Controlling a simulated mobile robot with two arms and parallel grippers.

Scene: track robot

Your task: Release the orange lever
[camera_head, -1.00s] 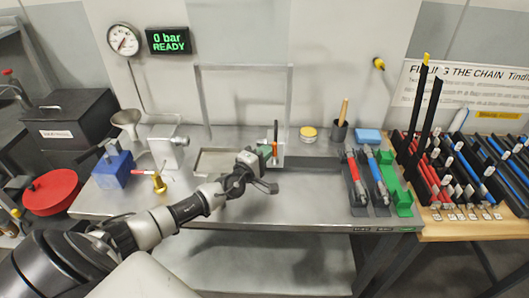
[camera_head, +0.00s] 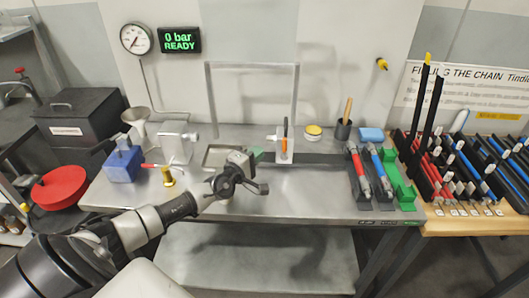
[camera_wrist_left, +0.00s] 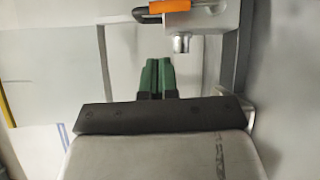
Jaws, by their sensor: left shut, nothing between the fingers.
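In the left wrist view the orange lever (camera_wrist_left: 170,6) lies across the top edge, beside a dark rod and above a silver nozzle. My left gripper (camera_head: 259,153) is just left of the fixture, apart from the lever. In the left wrist view its green fingers (camera_wrist_left: 158,76) are together, with nothing between them, below the lever. My right gripper does not show.
A metal frame (camera_head: 208,90) rises behind the fixture. A yellow-lidded jar (camera_head: 313,132) and a dark cup (camera_head: 343,130) stand to its right. Red, blue and green holders fill the bench's right end. The front middle of the bench is clear.

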